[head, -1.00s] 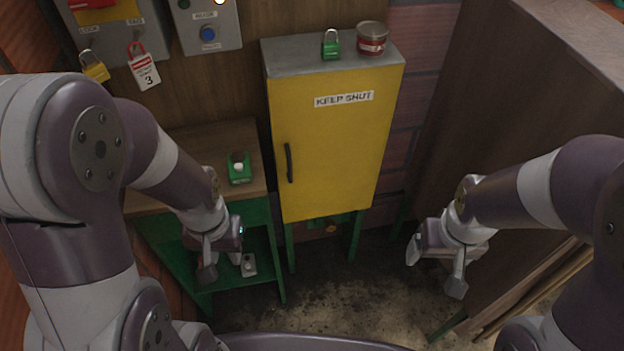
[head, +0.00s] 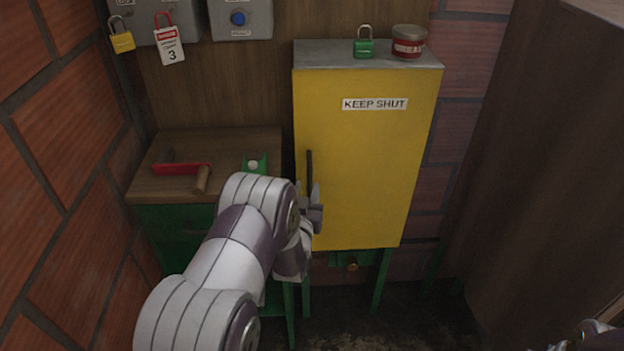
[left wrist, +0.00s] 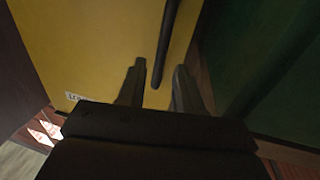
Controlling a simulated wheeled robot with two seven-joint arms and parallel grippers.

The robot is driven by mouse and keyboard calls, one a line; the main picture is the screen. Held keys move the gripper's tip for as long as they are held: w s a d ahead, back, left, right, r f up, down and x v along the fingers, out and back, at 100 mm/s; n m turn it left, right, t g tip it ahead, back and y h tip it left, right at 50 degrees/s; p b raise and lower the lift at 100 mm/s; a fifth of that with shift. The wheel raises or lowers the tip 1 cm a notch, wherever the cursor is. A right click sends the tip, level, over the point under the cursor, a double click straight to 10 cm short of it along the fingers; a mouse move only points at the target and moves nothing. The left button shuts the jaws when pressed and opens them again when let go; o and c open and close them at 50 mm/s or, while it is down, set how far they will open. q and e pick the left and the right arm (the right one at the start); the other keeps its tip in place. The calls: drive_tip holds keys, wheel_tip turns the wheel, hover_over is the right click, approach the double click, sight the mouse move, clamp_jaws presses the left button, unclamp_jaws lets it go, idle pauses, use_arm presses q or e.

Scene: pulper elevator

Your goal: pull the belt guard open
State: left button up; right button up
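The belt guard appears to be the yellow door (head: 365,180) labelled KEEP SHUT; it looks shut. Its dark upright handle (head: 309,170) is on its left edge. My left gripper (head: 315,200) is at the lower part of the handle. In the left wrist view, the gripper (left wrist: 160,66) has its two fingers apart, with the handle (left wrist: 166,45) showing between them and the yellow door (left wrist: 95,45) behind. I cannot tell whether a finger touches the handle. Only a bit of my right arm shows at the bottom right corner; its gripper is out of view.
A green padlock (head: 364,48) and a red tin (head: 408,42) stand on the cabinet's grey top. A wooden bench (head: 225,145) at the left holds a red-framed tool (head: 182,169) and a green item (head: 255,162). Brick wall (head: 70,150) bounds the left, a brown panel (head: 530,150) the right.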

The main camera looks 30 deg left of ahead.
sight(309, 179)
use_arm(q)
drive_tip(key=shift+x, duration=2.75)
clamp_jaws()
